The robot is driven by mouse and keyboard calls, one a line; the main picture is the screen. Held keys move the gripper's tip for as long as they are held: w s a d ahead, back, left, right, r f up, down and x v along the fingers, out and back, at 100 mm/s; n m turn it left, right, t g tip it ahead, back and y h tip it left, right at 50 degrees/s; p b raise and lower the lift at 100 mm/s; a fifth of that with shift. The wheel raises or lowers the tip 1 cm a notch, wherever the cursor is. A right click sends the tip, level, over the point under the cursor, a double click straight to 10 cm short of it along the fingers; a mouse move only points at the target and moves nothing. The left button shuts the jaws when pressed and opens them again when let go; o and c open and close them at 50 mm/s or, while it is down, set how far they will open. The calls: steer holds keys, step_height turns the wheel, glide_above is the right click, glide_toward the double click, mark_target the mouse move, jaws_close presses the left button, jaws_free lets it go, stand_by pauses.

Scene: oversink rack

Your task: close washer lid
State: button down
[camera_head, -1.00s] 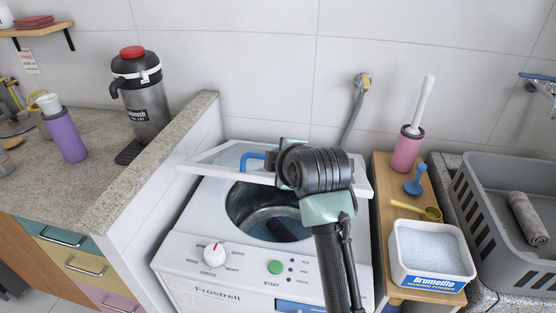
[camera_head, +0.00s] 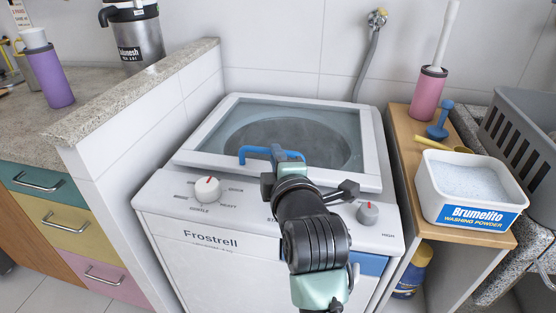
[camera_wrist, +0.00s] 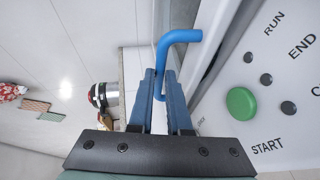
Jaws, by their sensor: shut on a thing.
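The washer (camera_head: 225,275) is white, with a control panel along its front top edge. Its lid (camera_head: 210,125) has a white frame and a clear window, and it lies down over the drum opening, looking flat or nearly flat. The blue handle (camera_head: 252,150) is at the lid's front edge. My gripper (camera_head: 285,160) is at the handle, and the arm hides part of the panel. In the wrist view my gripper's blue fingers (camera_wrist: 160,85) are shut on the handle (camera_wrist: 180,37). I cannot tell whether a thin gap is left under the lid.
A wooden shelf (camera_head: 405,135) on the right holds a washing powder tub (camera_head: 475,190), a pink brush holder (camera_head: 428,95) and a blue plunger-like item (camera_head: 440,122). A grey basket (camera_head: 520,125) stands beyond. A tiled partition (camera_head: 150,130) borders the washer's left side.

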steer(key=shift+s+f+b, duration=0.15)
steer(key=shift+f+b, duration=0.8)
steer(key=shift+f, duration=0.2)
steer(key=shift+f, duration=0.2)
steer(key=c, duration=0.9)
jaws_free()
steer(key=shift+o, duration=0.2)
steer(key=shift+r, duration=0.1)
steer(key=shift+s+r, duration=0.1)
steer(key=v, duration=1.2)
steer(key=shift+s+f+p, duration=0.25)
steer(key=shift+s+p, duration=0.1)
steer(key=shift+s, duration=0.1)
steer(key=shift+t, duration=0.4)
